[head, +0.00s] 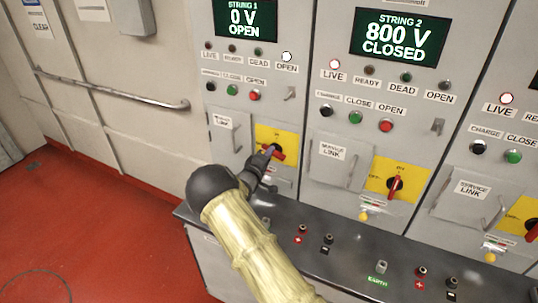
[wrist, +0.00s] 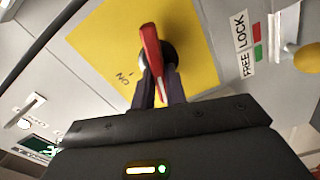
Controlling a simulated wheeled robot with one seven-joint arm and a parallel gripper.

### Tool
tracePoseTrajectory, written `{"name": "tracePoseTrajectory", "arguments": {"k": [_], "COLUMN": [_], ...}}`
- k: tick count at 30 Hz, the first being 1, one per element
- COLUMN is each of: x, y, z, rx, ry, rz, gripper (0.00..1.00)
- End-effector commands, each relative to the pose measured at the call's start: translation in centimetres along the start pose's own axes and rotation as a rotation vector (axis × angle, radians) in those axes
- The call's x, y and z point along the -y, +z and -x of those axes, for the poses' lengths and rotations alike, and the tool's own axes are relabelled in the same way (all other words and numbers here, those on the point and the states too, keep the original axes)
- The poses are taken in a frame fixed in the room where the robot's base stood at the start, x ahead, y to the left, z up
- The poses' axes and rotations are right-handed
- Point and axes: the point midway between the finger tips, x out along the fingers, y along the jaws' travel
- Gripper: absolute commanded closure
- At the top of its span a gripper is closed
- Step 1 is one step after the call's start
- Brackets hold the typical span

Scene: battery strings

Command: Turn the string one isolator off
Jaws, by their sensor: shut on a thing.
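The string one isolator is a red handle (head: 279,154) on a yellow plate (head: 290,139), below the STRING 1 display (head: 247,17), which reads 0 V OPEN. My gripper (head: 270,151) is at this handle. In the wrist view the red handle (wrist: 151,50) stands nearly vertical in the picture, between the two dark fingers of my gripper (wrist: 160,82), which are shut on it. The ON mark (wrist: 125,77) on the plate lies to the left of the handle. Part of the plate and handle is hidden by my gripper in the head view.
The STRING 2 panel (head: 400,33) reads 800 V CLOSED, with its own red isolator handle (head: 395,187) to the right. A grey shelf (head: 340,262) with terminals juts out below. A handrail (head: 120,94) runs along the left wall; red floor (head: 80,220) is clear there.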

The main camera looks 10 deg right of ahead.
Motion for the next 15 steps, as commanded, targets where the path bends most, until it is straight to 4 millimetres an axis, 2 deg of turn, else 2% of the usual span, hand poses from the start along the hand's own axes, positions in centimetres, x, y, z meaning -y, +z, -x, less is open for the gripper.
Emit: {"name": "tracePoseTrajectory", "arguments": {"k": [6,15], "x": [0.15,0.25], "y": [-0.32,-0.31], "z": [0.12,0.10], "rx": [-0.007,-0.007], "ry": [0.001,0.001], "rz": [0.168,0.295], "gripper": [1.00,1.00]}}
